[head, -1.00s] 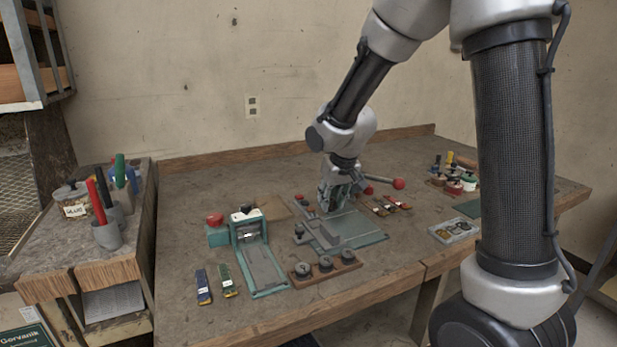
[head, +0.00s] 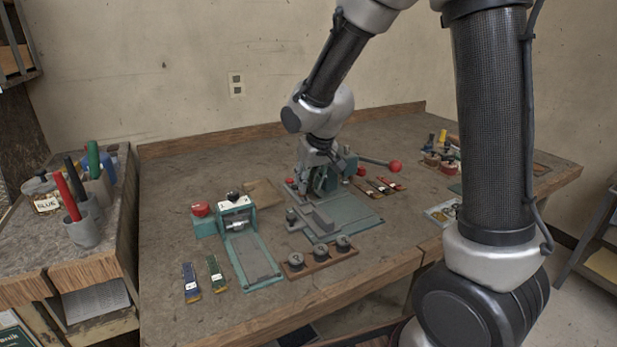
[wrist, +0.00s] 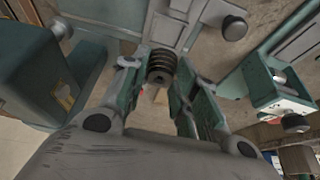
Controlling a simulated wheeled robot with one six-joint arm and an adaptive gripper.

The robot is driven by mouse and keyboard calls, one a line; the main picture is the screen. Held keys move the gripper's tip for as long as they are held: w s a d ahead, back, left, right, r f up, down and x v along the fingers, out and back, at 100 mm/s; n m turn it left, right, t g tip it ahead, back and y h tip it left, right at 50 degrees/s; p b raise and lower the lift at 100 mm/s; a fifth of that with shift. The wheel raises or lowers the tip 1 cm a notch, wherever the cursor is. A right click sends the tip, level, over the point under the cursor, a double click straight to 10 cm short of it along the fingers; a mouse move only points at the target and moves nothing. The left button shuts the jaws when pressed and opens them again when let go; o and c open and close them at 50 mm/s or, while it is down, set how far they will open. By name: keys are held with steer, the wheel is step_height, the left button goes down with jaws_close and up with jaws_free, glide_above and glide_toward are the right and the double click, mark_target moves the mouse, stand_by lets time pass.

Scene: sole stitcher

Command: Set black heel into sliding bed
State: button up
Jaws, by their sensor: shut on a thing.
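My gripper (head: 318,178) is over the teal and grey machine in the middle of the bench. In the wrist view my gripper (wrist: 158,78) is shut on a dark ribbed round piece (wrist: 160,68), between its fingertips. I cannot tell for sure that this is the black heel. The machine's flat teal plate (head: 352,221) carries a grey sliding block (head: 318,220), which I take for the sliding bed, in front of my gripper. My arm and gripper hide part of the machine behind them.
A red-knobbed lever (head: 394,166) sticks out right of my gripper. A smaller teal device (head: 252,259) stands left, near a wooden holder (head: 327,262) with three dark round pieces. Coloured strips, a parts tray (head: 443,214) and cups lie around. Bare bench shows front left.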

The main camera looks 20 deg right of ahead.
mark_target(311, 186)
steer(key=shift+f, duration=0.15)
steer(key=shift+f, duration=2.25)
steer(key=shift+r, duration=0.15)
steer(key=shift+r, duration=0.65)
steer(key=shift+d+f, duration=0.1)
steer(key=shift+f, duration=0.5)
steer(key=shift+f, duration=0.6)
stand_by(0.4)
